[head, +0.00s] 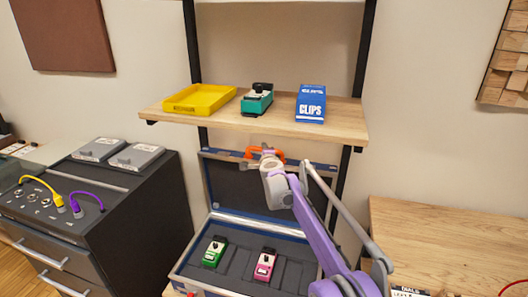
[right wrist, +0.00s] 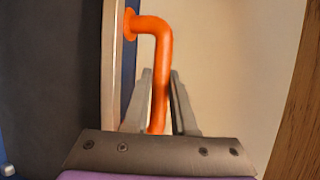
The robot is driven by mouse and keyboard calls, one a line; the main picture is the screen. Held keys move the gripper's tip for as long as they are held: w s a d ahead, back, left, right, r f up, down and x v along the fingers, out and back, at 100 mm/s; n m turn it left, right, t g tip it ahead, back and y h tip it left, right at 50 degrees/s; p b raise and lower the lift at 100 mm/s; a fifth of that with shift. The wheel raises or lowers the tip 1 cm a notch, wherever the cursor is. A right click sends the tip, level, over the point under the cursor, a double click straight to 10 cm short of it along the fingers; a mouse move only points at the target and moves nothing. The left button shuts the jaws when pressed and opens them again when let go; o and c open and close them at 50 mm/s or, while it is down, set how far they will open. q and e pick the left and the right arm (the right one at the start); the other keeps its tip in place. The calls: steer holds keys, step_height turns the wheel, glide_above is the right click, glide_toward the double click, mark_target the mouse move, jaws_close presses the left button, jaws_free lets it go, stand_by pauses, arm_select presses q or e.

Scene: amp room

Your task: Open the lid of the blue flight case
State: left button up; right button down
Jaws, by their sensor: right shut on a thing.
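The blue flight case (head: 238,262) stands below the wooden shelf in the head view. Its lid (head: 232,182) is raised, about upright at the back, with its dark lining facing me. A green pedal (head: 214,251) and a pink pedal (head: 265,264) sit in the foam of the base. My right gripper (head: 266,160) is at the lid's upper edge, shut on the orange handle (head: 251,152). In the right wrist view the handle (right wrist: 160,45) runs down between the two fingers (right wrist: 160,85). My right arm hides part of the lid's right side. My left gripper is in neither view.
The shelf (head: 170,117) just above the lid holds a yellow tray (head: 200,98), a teal pedal (head: 257,100) and a blue clips box (head: 311,103). A dark drawer cabinet (head: 130,215) stands left, a wooden table (head: 440,235) right.

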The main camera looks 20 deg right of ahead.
steer(key=c, duration=0.7)
jaws_free()
steer(key=shift+c, duration=0.2)
steer(key=shift+s+r, duration=0.1)
steer(key=shift+s, duration=0.05)
steer(key=v, duration=1)
steer(key=shift+s+b, duration=0.25)
steer(key=shift+b, duration=0.1)
steer(key=shift+a+r, duration=0.1)
steer(key=shift+a, duration=0.05)
